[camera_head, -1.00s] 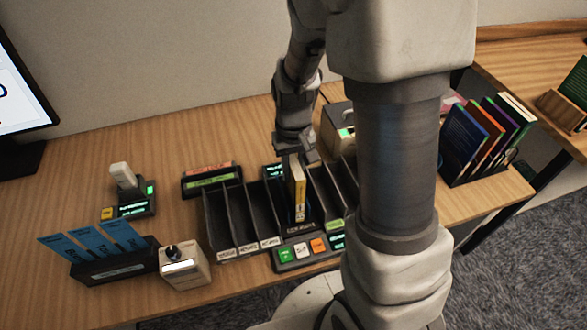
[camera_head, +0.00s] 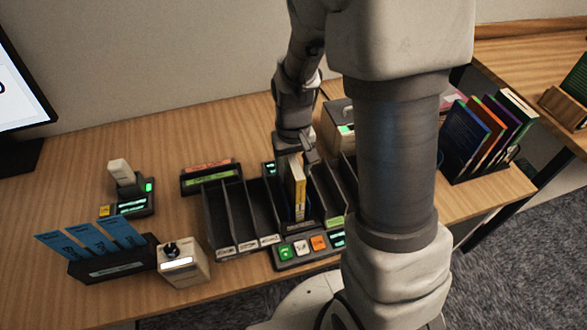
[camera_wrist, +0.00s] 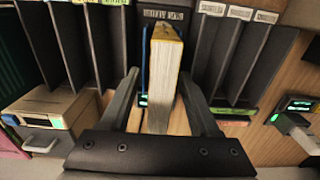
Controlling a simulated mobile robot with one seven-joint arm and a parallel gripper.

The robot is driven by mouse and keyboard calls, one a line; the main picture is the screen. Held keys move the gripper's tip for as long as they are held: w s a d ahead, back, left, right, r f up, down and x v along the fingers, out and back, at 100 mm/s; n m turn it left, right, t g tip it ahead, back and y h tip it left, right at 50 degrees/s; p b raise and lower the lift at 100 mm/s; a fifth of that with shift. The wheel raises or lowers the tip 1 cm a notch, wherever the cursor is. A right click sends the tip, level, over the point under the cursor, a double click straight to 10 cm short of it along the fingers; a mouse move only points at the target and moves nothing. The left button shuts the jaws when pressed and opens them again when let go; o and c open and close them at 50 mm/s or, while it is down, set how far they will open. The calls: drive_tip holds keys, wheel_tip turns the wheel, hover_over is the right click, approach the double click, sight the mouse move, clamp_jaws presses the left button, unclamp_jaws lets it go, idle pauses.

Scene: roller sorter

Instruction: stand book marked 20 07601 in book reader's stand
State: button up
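A yellow-spined book with pale page edges (camera_head: 297,188) stands upright in a middle slot of the dark sorter rack (camera_head: 222,212). In the wrist view the book (camera_wrist: 164,75) rises between my fingers; its mark is not readable. My gripper (camera_head: 301,156) is over the top of the book. In the wrist view my gripper's fingers (camera_wrist: 160,85) are apart, one on each side of the book, with a clear gap on the left and a narrow one on the right. A wooden stand (camera_head: 562,110) with a green book is at the far right; I cannot tell if it is the reader's stand.
A button panel (camera_head: 302,248) fronts the rack. A beige box (camera_head: 337,123) stands behind it. Several books (camera_head: 466,140) stand in a holder at right. A blue-card holder (camera_head: 112,262) and small device (camera_head: 182,264) are front left. My arm hides the middle.

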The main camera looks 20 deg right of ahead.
wheel_tip(320, 180, up, 18)
drive_tip(key=p, duration=0.2)
drive_tip(key=shift+f+p, duration=0.25)
drive_tip(key=shift+p, duration=0.15)
drive_tip(key=s+r+t, duration=0.5)
drive_tip(key=s+r, duration=0.2)
drive_tip(key=s, duration=0.6)
drive_tip(key=shift+s+r+t, duration=0.15)
drive_tip(key=shift+r+t, duration=0.05)
drive_tip(key=shift+t, duration=0.1)
